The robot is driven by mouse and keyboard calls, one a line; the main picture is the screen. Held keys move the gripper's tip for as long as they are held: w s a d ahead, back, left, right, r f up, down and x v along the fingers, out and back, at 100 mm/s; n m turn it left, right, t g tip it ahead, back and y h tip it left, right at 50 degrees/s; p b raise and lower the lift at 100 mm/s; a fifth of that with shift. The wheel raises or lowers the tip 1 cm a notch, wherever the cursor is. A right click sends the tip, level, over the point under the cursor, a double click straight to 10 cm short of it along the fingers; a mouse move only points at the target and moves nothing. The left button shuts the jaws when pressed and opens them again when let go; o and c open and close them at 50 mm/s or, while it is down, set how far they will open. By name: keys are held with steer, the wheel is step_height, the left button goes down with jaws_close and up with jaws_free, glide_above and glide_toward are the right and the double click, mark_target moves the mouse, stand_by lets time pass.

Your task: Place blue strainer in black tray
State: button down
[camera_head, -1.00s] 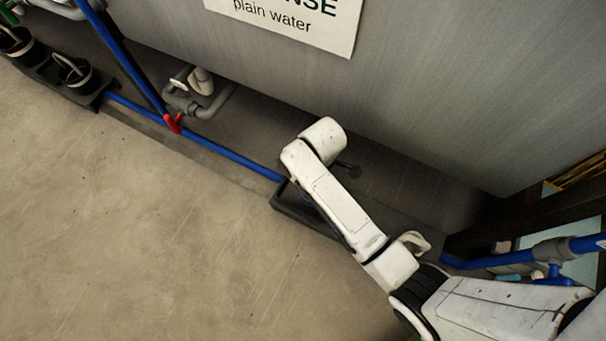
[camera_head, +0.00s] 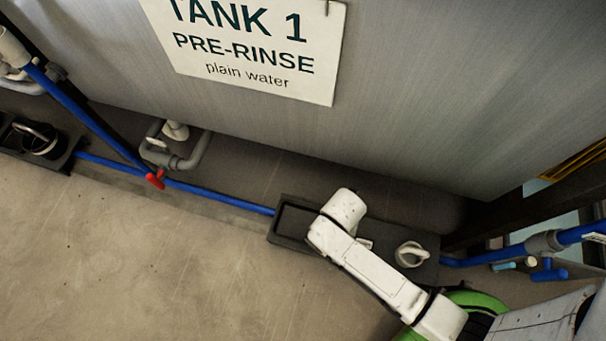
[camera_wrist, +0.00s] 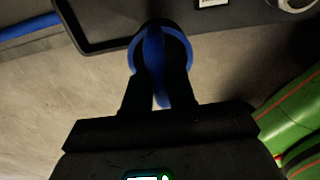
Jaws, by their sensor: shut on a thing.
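The blue strainer (camera_wrist: 187,42) shows in the wrist view as a round blue rim with a blue handle. My gripper (camera_wrist: 160,85) is shut on its handle. The black tray (camera_wrist: 78,32) lies at the top left of the wrist view, and the strainer overlaps its near right edge in the picture. I cannot tell the strainer's height above it. In the head view the black tray (camera_head: 293,222) sits in the left part of a dark base beside the tank, partly covered by my arm. My gripper and the strainer are hidden there.
A white handled thing (camera_head: 411,254) stands at the right of the dark base. A grey tank wall with a sign (camera_head: 250,45) rises behind. Blue pipes (camera_head: 215,195) run along the floor, with a red valve handle (camera_head: 155,180). Dark containers (camera_head: 36,138) stand far left. Open floor lies in front.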

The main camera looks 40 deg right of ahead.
steer(key=w+a+f+b, duration=0.1)
steer(key=w+f+b, duration=0.7)
steer(key=w+f, duration=0.2)
steer(key=shift+w+a+f, duration=0.35)
steer(key=shift+a+f, duration=0.05)
steer(key=shift+f, duration=0.45)
steer(key=c, duration=0.9)
jaws_free()
steer(key=shift+f, duration=0.1)
steer(key=shift+c, duration=0.2)
step_height(320, 180, up, 12)
steer(key=p, duration=0.6)
